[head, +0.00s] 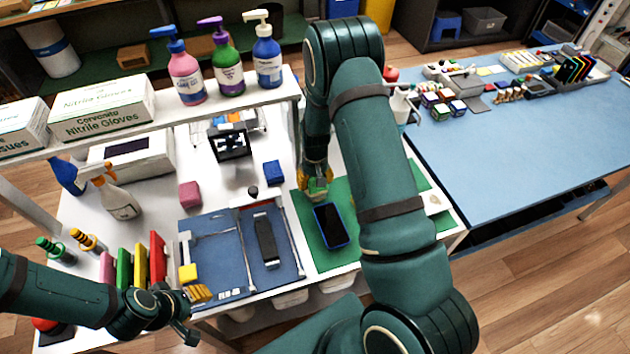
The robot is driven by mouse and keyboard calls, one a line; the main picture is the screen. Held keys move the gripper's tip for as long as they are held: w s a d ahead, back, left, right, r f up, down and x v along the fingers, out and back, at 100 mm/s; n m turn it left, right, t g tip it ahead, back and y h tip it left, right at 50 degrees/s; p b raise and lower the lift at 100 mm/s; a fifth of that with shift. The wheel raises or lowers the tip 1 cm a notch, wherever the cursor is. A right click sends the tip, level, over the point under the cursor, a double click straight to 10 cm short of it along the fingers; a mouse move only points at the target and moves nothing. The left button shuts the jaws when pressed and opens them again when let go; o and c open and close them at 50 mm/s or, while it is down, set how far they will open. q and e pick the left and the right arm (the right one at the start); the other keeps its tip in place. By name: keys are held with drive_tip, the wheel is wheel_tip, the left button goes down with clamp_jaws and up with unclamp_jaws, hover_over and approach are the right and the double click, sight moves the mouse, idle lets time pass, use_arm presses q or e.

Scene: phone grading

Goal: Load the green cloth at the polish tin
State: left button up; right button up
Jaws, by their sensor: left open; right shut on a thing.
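My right gripper (314,184) reaches down over the far left part of the green mat (303,212). Its yellow fingers are shut on a small green piece, which looks like the green cloth (319,187). The cloth is low, close to the mat; I cannot tell whether it touches anything below. I cannot make out the polish tin; the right hand and arm hide part of that area. My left gripper (197,298) is open and empty at the near left, by the front edge of the white table.
A dark phone (332,226) lies on the green mat just nearer than the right gripper. A blue tray (215,250) with a dark strip (266,241) is left of it. Pump bottles (228,65) stand on the raised shelf. A pink block (189,194) and blue block (274,172) sit behind.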

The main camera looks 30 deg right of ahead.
drive_tip(key=shift+r+p, duration=1.45)
drive_tip(key=shift+r, duration=1.2)
